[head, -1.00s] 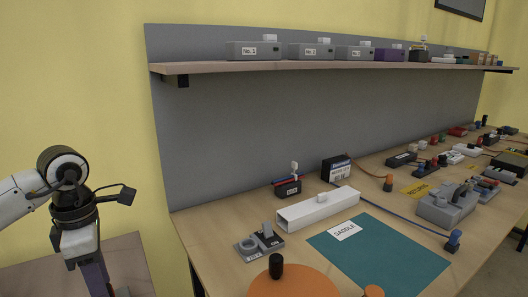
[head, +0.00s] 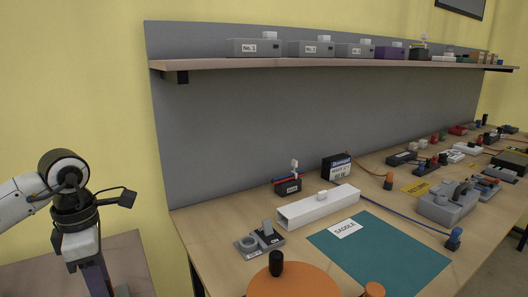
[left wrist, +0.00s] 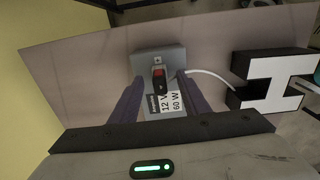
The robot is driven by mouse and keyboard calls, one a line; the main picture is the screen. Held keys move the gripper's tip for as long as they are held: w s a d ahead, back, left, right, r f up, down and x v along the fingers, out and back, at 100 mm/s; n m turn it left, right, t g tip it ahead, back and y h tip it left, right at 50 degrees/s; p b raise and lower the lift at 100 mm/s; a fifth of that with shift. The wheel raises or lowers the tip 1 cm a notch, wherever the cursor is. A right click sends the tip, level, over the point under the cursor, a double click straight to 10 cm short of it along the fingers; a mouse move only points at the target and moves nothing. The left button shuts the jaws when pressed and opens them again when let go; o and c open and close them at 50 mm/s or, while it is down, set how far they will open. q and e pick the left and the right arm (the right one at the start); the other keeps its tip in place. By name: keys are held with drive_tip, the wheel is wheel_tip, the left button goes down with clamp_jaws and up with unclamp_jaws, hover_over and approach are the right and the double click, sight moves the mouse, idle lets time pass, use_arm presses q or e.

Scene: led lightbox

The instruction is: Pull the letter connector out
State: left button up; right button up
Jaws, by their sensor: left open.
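A small black connector with a red part (left wrist: 159,78) sits at the grey power supply (left wrist: 151,57), whose label reads 12 V 60 W. A white cable (left wrist: 210,77) runs from there to the letter (left wrist: 275,83), which has a white face and black sides, at the right of the left wrist view. My left gripper (left wrist: 158,92) is open, its purple fingers on either side of the connector. I cannot tell if they touch it. In the head view the gripper (head: 97,275) shows at the lower left, its tips cut off. My right gripper is out of view.
The supply and letter lie on a brown surface (head: 128,258) left of the long workbench (head: 205,222). The bench holds a white channel (head: 315,208), a green mat (head: 400,258) and several small devices. A shelf (head: 215,64) with grey boxes hangs above.

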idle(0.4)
use_arm(q)
clamp_jaws()
drive_tip(key=shift+r, duration=0.1)
drive_tip(key=shift+r+p, duration=2.25)
drive_tip(key=shift+r, duration=0.7)
